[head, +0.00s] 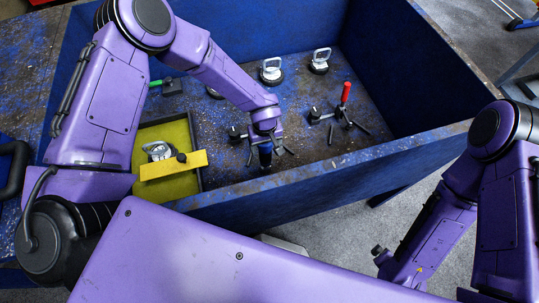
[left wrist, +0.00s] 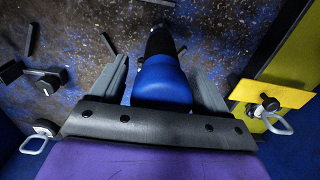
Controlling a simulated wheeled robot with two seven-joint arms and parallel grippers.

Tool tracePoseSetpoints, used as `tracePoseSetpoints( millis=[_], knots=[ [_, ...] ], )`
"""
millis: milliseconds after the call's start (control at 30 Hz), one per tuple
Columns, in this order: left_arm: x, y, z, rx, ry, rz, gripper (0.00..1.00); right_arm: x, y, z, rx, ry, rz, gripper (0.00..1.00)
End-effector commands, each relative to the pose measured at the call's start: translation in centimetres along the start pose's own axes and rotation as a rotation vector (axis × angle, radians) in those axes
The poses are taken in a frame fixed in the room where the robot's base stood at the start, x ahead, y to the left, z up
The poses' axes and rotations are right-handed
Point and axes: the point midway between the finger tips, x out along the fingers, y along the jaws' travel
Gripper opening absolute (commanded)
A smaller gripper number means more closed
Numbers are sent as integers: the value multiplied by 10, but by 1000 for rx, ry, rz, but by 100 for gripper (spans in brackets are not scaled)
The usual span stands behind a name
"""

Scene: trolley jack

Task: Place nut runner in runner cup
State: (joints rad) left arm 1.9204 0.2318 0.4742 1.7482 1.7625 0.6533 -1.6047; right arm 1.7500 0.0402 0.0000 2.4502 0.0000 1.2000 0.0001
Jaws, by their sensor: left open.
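The nut runner, a blue-bodied tool with a black end (head: 266,156), stands about upright on the floor of the blue bin near its front wall. In the left wrist view its blue body (left wrist: 162,82) lies between the two grey fingers of my left gripper (left wrist: 160,70), and its black part points away. My left gripper (head: 265,135) is open around the tool, with gaps showing beside the blue body. I cannot make out the runner cup; the tool's lower end is partly hidden.
A red-handled tool (head: 346,93) stands right of the nut runner, with dark bars around it. The bin's front wall (head: 330,172) rises close by.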

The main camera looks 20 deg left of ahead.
Motion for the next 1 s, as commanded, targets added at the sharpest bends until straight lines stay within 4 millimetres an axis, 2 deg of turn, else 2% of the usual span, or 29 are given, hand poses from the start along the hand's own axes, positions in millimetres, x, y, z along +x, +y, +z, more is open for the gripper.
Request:
tracePoseSetpoints(
  millis=[100, 267, 367, 500, 867, 1000],
  knots=[
    [7, 0, 0, -2, 0, 1, 76, 0, 0, 0, 0, 0, 0, 100],
    [7, 0, 0, -2, 0, 2, 76, 0, 0, 0, 0, 0, 0, 100],
    [7, 0, 0, -2, 1, 2, 47, 0, 0, 0, 0, 0, 0, 100],
    [7, 0, 0, -2, 1, 2, 1, 0, 0, 0, 0, 0, 0, 100],
    [4, 1, -1, -2, 2, 4, 0, 0, 0, 0, 0, 0, 0, 100],
    [-16, 1, -2, -4, 3, 6, 0, 0, 0, 0, 0, 0, 0, 100]
  ],
)
